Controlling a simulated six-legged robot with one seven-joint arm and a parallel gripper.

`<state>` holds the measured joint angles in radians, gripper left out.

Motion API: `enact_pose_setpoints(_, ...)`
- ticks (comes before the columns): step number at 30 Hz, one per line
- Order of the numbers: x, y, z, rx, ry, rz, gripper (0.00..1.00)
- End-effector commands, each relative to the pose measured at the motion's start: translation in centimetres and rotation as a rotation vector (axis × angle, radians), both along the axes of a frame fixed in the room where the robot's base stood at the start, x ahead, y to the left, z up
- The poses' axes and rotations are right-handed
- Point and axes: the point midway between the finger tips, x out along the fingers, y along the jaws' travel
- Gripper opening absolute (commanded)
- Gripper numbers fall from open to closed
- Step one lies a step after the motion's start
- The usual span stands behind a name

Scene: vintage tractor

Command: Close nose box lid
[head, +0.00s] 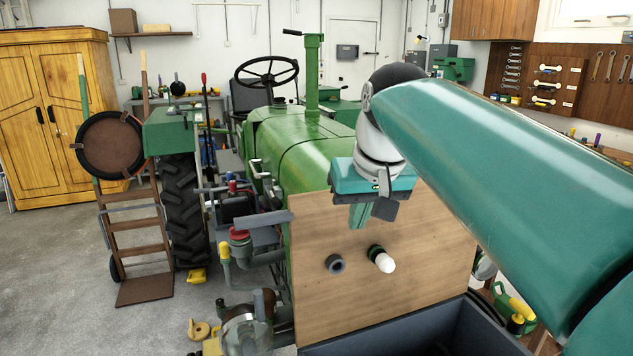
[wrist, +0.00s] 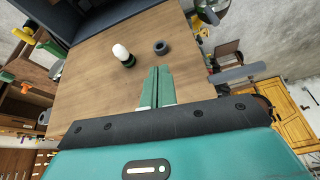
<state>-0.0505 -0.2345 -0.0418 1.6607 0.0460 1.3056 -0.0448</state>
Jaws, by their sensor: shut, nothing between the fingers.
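A flat wooden panel (head: 335,310), which looks like the nose box lid, stands raised at the tractor's nose, behind an open dark grey box (head: 488,318). A dark ring (head: 334,263) and a white-tipped dark knob (head: 383,261) stick out from its face. The wrist view shows the panel (wrist: 95,85), the knob (wrist: 123,54) and the ring (wrist: 161,47). My gripper (head: 358,218) is in front of the panel's upper part. Its green fingers (wrist: 157,70) are together and empty, below the ring and knob in the wrist view. I cannot tell if they touch the panel.
The green tractor (head: 315,160) fills the middle behind the panel. Grey pipes and a red-capped part (head: 240,234) stand out left of the panel. A hand truck (head: 140,240) stands further left. The floor (head: 60,270) at the left is clear.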

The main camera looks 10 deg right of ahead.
Motion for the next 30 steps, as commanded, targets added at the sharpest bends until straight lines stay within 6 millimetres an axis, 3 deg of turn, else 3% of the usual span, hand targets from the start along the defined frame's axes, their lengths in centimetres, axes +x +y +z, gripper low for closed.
enact_pose_setpoints(1, 1.8, 0.1, 1.3, 0.001, 0.008, 0.005, 0.00)
enact_pose_setpoints(6, 6.5, 0.6, 5.0, -0.003, 0.035, 0.031, 0.00)
enact_pose_setpoints(15, 13.2, 2.3, 8.6, -0.024, 0.077, 0.090, 0.00)
enact_pose_setpoints(21, 15.5, 3.7, 9.0, -0.044, 0.100, 0.128, 0.00)
enact_pose_setpoints(30, 16.1, 4.2, 8.6, -0.051, 0.106, 0.141, 0.00)
